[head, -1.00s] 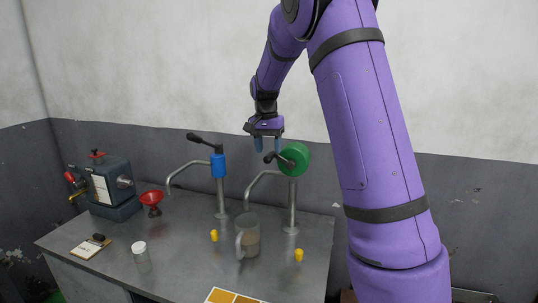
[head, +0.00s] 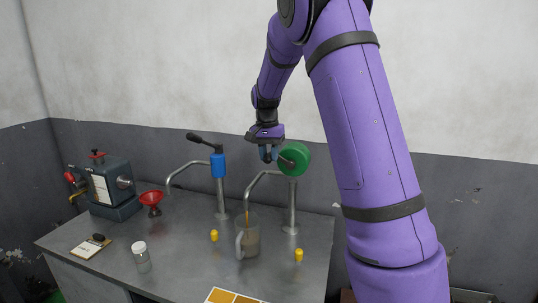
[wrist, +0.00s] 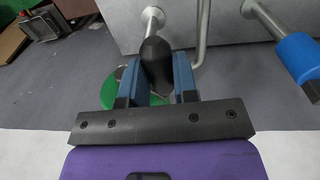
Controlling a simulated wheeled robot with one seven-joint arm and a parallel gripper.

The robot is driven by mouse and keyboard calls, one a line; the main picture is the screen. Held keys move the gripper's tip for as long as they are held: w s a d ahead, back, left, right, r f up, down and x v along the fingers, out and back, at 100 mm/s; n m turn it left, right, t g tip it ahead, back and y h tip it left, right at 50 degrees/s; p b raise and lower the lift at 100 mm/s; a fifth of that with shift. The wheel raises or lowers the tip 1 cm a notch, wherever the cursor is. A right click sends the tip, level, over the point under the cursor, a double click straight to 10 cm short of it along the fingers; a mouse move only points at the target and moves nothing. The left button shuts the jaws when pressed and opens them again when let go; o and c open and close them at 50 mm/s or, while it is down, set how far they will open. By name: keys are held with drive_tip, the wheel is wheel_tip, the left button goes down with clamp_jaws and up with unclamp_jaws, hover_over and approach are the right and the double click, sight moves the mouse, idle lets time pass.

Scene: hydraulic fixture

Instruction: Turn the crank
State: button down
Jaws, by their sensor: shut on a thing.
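The crank is a green wheel (head: 293,159) on the right pump post (head: 292,205). My gripper (head: 266,156) is at its left side, fingers pointing down. In the wrist view, the blue fingers (wrist: 158,75) are closed around the black crank handle (wrist: 155,55); part of the green wheel (wrist: 109,90) shows behind the left finger. The pump's bent spout (head: 258,180) reaches over a clear pitcher (head: 249,243). A thin orange streak (head: 247,216) shows between the spout's end and the pitcher.
A second pump with a blue body (head: 218,165) and black lever stands to the left. A red funnel (head: 151,197), a lidded jar (head: 141,257), two yellow pieces (head: 214,235) and a dark machine (head: 109,188) are on the metal table (head: 185,270). The wall is close behind.

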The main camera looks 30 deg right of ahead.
drive_tip(key=shift+r, duration=0.1)
drive_tip(key=shift+s+d+r+t+y, duration=0.5)
drive_tip(key=shift+s+r+t+y, duration=0.15)
drive_tip(key=shift+t+y, duration=0.35)
drive_tip(key=shift+s+d+r+t+y, duration=0.55)
drive_tip(key=shift+t+y, duration=0.25)
drive_tip(key=shift+t, duration=0.4)
drive_tip(key=shift+s, duration=0.1)
drive_tip(key=c, duration=0.9)
unclamp_jaws()
drive_tip(key=v, duration=1)
drive_tip(key=shift+s+r, duration=0.2)
drive_tip(key=shift+r, duration=0.1)
